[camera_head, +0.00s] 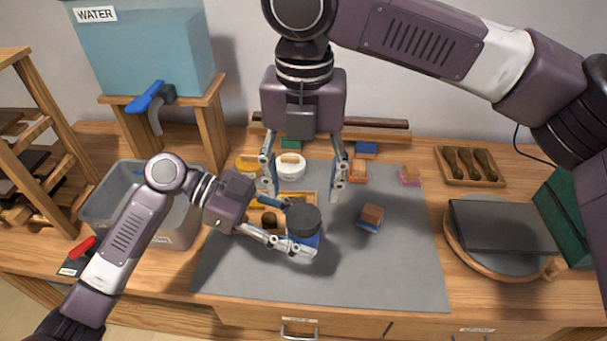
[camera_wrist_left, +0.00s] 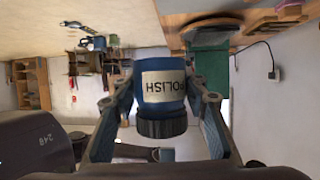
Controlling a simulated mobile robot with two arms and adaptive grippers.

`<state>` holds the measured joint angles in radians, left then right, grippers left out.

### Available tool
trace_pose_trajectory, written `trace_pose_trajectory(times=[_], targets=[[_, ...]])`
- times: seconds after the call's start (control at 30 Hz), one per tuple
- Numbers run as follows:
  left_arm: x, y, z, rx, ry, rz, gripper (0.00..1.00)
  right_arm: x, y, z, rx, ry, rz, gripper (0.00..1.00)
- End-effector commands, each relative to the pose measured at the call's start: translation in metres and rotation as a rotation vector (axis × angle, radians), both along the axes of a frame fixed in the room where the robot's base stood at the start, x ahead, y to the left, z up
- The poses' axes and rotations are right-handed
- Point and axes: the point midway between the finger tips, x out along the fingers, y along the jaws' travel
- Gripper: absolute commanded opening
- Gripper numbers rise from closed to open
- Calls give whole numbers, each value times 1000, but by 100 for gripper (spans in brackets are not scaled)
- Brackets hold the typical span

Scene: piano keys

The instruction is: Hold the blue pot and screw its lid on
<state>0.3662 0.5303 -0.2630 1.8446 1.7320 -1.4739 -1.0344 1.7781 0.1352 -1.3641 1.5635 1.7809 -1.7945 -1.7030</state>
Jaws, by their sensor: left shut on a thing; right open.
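The blue pot (camera_head: 304,240) stands upright on or just above the grey mat, with a dark lid (camera_head: 303,219) on its top. I cannot tell how tightly the lid sits. My left gripper (camera_head: 290,230) is shut on the pot's body, one finger on each side. My right gripper (camera_head: 304,193) is open and empty above and behind the lid, fingers pointing down and apart from it.
The grey mat (camera_head: 400,270) is clear at the front and right. A small brown-and-blue block (camera_head: 370,217) lies right of the pot. Behind are a wooden tray (camera_head: 262,217), a white round container (camera_head: 291,167) and a yellow one (camera_head: 248,166). A grey bin (camera_head: 115,190) stands left.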

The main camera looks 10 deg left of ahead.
Motion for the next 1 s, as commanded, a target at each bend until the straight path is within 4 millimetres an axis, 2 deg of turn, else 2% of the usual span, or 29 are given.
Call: trace_pose_trajectory(times=[0.2, 0.43, 0.83, 1.0], targets=[[0, 0, 1, -2, -1, 1, 0, 0, -1, -35, -2, 1, -2, 57], [0, 0, 1, -2, -1, 1, 0, 0, 0, -62, 0, 0, -2, 57], [0, 0, 1, -1, -1, 1, 0, 0, 0, -69, 0, 0, -2, 57], [0, 0, 1, -1, -1, 1, 0, 0, 0, -69, 0, 0, -2, 38]])
